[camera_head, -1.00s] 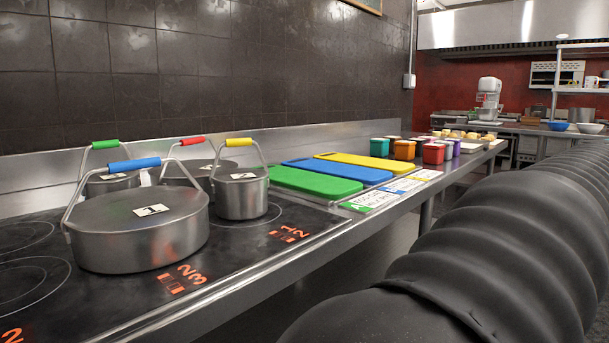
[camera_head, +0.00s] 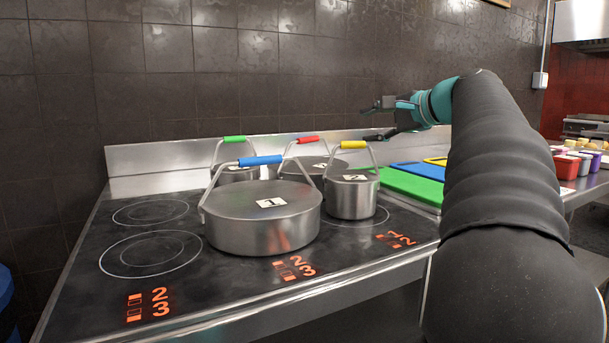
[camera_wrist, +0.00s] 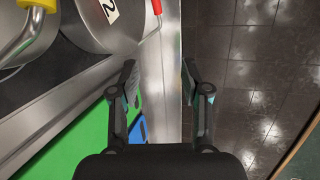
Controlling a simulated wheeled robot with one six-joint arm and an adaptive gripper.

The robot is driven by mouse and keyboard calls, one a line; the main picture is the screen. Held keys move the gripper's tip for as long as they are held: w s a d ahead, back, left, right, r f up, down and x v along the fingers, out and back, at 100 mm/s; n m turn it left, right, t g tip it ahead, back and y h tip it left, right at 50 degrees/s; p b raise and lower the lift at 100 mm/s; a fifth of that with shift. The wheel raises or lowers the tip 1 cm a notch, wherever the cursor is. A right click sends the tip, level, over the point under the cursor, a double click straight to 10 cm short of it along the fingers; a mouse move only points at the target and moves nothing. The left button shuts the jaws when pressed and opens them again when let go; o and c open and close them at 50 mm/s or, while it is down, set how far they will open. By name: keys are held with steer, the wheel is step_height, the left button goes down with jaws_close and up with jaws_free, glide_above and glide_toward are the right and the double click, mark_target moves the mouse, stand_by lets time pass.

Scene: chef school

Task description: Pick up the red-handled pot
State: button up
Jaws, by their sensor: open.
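The red-handled pot (camera_head: 304,163) stands at the back of the stove, partly hidden behind the large blue-handled pot (camera_head: 262,222) and beside the small yellow-handled pot (camera_head: 351,195). Its red handle (camera_head: 308,140) is raised on a wire bail. In the wrist view a red handle end (camera_wrist: 156,7) shows at the top, near a steel lid. My gripper (camera_head: 376,119) is open and empty, in the air to the right of the pots and higher than their handles. In the wrist view its two fingers (camera_wrist: 160,82) point up the picture, with the back ledge and wall between and beyond them.
A green-handled pot (camera_head: 236,172) stands at the back left. The left of the stove top (camera_head: 150,235) is clear. Green (camera_head: 412,188) and blue (camera_head: 425,170) cutting boards lie right of the stove. The tiled wall (camera_head: 240,75) rises close behind.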

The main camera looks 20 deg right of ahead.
mark_target(310, 138)
steer(key=w+a+f, duration=0.1)
steer(key=w+a, duration=0.1)
steer(key=w+a+f+n+g+y, duration=0.1)
steer(key=w+a, duration=0.1)
steer(key=w, duration=0.1)
steer(key=w+a+f+n, duration=0.1)
steer(key=w+a, duration=0.1)
steer(key=a, duration=0.1)
steer(key=shift+w+f+y, duration=0.1)
steer(key=shift+w+y, duration=0.25)
steer(key=shift+y, duration=0.05)
steer(key=shift+r+p+x, duration=0.2)
steer(key=shift+p+x, duration=0.15)
steer(key=shift+x, duration=2.65)
steer(key=shift+a, duration=0.1)
jaws_close()
